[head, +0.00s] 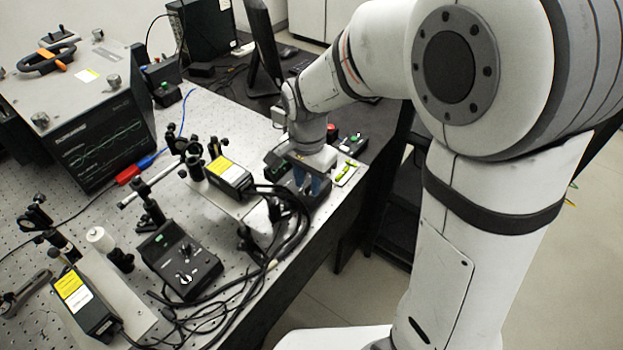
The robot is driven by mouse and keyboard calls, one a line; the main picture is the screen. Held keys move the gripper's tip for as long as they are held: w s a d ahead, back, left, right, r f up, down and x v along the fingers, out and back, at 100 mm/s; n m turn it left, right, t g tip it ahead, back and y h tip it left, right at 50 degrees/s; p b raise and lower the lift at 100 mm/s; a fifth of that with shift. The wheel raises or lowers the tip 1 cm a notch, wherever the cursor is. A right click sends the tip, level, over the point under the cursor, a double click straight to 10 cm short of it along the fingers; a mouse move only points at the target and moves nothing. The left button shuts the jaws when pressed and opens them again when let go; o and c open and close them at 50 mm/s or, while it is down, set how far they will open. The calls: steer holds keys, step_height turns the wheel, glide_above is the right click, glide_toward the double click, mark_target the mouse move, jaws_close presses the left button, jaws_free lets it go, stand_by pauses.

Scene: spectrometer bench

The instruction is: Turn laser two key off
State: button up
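My gripper (313,184) has blue fingertips and points down over a dark control box (318,199) near the bench's right edge. The gripper and cables cover much of this box, so its key is hidden. I cannot tell whether the fingers touch the key or how far apart they are. A second, similar control box (192,278) sits nearer the front, in full view. It has a small green display, a knob and a silver key switch (184,277). I cannot read any label saying which box belongs to laser two.
Laser heads with yellow labels stand on the bench, one by my gripper (231,177) and one at front left (86,303). Black cables (290,235) loop between the boxes and the bench edge. An oscilloscope-like instrument (85,125) stands at the back left.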

steer(key=shift+f, duration=0.15)
steer(key=shift+c, duration=0.5)
jaws_close()
